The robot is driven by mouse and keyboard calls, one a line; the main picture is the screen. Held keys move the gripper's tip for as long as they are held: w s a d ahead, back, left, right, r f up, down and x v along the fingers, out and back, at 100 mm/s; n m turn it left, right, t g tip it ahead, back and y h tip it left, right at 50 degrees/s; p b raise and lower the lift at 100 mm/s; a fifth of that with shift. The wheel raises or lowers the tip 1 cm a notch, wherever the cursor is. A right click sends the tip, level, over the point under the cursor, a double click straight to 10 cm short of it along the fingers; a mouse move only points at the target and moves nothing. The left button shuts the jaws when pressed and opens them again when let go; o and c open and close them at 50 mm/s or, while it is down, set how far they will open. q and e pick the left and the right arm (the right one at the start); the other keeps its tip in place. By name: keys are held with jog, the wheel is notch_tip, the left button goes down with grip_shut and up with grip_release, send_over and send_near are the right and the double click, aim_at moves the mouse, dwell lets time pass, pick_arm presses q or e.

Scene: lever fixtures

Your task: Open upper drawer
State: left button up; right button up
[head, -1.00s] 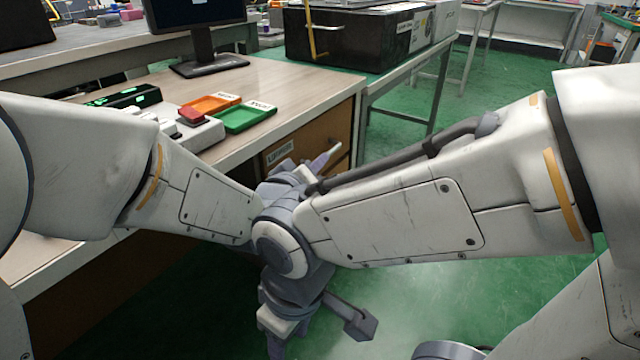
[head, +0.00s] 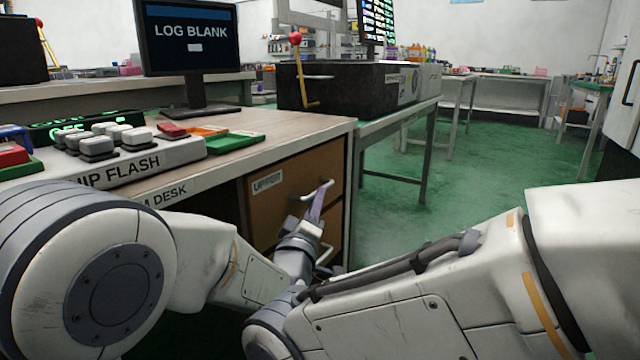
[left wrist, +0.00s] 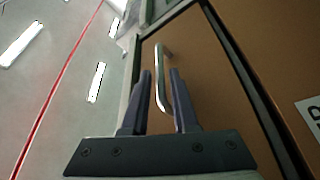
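The upper drawer (head: 290,169) is a brown front with a label and a metal bar handle (head: 328,184), under the desk top. It looks flush with the desk. My left gripper (head: 318,204) is at this handle. In the left wrist view my left gripper's dark fingers (left wrist: 160,75) are apart, and the handle (left wrist: 164,62) shows between them, closer to the right finger. I cannot tell whether they touch. The lower drawer is partly hidden behind my arm; its handle (head: 324,254) shows below. My right gripper is out of view.
The desk top (head: 300,124) holds a monitor (head: 190,45), a button panel (head: 130,160) and orange and green trays (head: 232,142). A table (head: 410,107) with a black box (head: 340,88) stands behind. Green floor (head: 480,170) is open to the right.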

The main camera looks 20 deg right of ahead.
pick_arm(q)
jog(key=shift+p+x, duration=0.75)
jog(key=shift+x, duration=1.4)
grip_shut()
